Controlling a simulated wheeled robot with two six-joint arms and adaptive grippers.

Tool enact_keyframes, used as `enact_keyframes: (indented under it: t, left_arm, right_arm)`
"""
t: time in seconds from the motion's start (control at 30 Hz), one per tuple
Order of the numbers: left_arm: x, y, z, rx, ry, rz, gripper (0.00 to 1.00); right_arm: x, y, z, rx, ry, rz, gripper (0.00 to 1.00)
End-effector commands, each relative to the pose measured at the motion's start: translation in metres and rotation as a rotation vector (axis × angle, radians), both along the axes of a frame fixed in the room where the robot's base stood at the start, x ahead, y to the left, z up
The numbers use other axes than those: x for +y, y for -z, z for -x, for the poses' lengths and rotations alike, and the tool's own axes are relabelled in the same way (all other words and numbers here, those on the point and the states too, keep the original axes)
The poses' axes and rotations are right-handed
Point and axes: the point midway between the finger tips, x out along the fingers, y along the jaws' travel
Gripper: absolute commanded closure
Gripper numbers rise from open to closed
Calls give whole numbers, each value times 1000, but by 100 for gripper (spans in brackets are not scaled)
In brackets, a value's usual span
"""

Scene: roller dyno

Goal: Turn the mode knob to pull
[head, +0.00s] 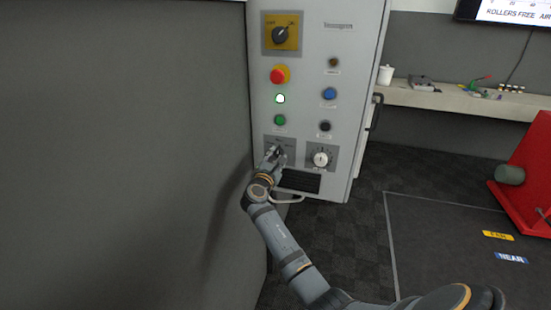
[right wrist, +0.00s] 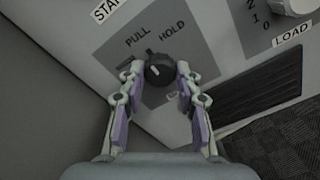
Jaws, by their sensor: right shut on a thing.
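The mode knob (right wrist: 158,72) is a dark round knob on a grey plate (right wrist: 187,48) with the labels PULL and HOLD above it. A third label below it is partly hidden. A small nub on the knob's upper edge and a pale mark on its face show; the nub lies towards PULL, but I cannot tell the exact setting. My right gripper (right wrist: 155,77) is shut on the knob, one finger on each side. In the head view my right gripper (head: 275,155) reaches the lower left of the cabinet front and mostly covers the knob. My left gripper is not in view.
The cabinet (head: 345,65) also carries a yellow-plated switch (head: 281,34), a red stop button (head: 279,74), several smaller buttons and a white load dial (head: 320,158) close right of my gripper. A black vent (head: 299,181) lies below. A dark wall (head: 120,130) fills the left.

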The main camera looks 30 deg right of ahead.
Motion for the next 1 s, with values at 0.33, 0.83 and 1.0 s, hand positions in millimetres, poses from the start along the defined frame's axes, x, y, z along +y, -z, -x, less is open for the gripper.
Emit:
enact_keyframes:
  t: [0.33,0.83,1.0]
  left_arm:
    - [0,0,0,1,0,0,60]
    - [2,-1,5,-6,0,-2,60]
    - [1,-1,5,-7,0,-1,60]
  right_arm:
    - [1,-2,-1,-3,-5,0,50]
    - [18,1,13,1,-4,-2,44]
    - [44,0,34,1,-3,-3,44]
